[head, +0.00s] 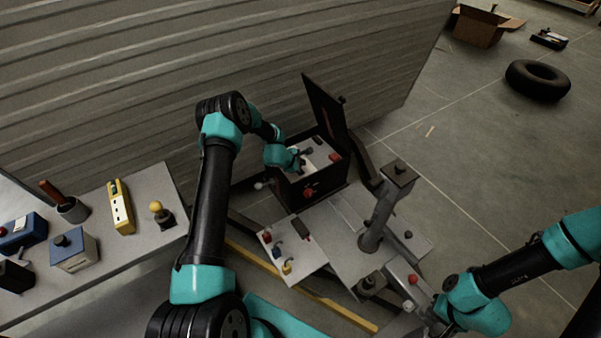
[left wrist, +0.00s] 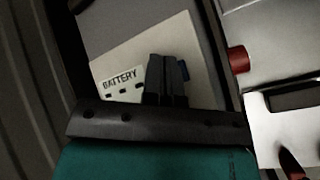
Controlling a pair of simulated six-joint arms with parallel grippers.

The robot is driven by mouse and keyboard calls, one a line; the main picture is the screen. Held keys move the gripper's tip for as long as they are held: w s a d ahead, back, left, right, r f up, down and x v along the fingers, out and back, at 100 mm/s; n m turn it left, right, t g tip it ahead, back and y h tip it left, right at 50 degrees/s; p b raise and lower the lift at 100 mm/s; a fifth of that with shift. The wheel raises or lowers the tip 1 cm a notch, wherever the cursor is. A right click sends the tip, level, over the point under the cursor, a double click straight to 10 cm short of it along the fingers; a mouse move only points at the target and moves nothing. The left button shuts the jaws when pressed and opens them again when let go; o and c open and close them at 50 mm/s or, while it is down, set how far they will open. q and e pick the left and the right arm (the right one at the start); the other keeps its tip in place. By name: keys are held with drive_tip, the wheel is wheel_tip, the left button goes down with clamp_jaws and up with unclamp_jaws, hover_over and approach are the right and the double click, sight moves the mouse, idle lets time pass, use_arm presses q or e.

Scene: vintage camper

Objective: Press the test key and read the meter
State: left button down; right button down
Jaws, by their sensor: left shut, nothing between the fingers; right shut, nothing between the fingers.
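An open black box (head: 318,184) stands in the middle of the head view with its lid (head: 324,103) raised. A pale panel inside it (head: 320,148) shows in the left wrist view with the word BATTERY and small dark slots (left wrist: 120,68). My left gripper (left wrist: 168,72) is shut and empty over this panel, its tips just right of the label. I cannot make out a test key or meter reading. My right gripper (head: 438,308) is shut and empty at the lower right, partly hidden by its wrist.
A red knob (head: 309,193) sits on the box's front. A grey surface (head: 330,235) with a post (head: 380,215) lies in front of the box. A bench (head: 150,195) at left holds a yellow device (head: 120,207) and several other items. The ribbed wall (head: 130,80) rises behind.

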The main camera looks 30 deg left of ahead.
use_arm(q)
drive_tip(key=shift+f, duration=1.2)
drive_tip(key=shift+f, duration=0.15)
idle(1.1)
drive_tip(key=shift+f, duration=0.25)
drive_tip(key=shift+f, duration=0.4)
idle(0.7)
drive_tip(key=shift+r, duration=0.8)
drive_tip(key=shift+r, duration=0.1)
drive_tip(key=shift+r, duration=2.45)
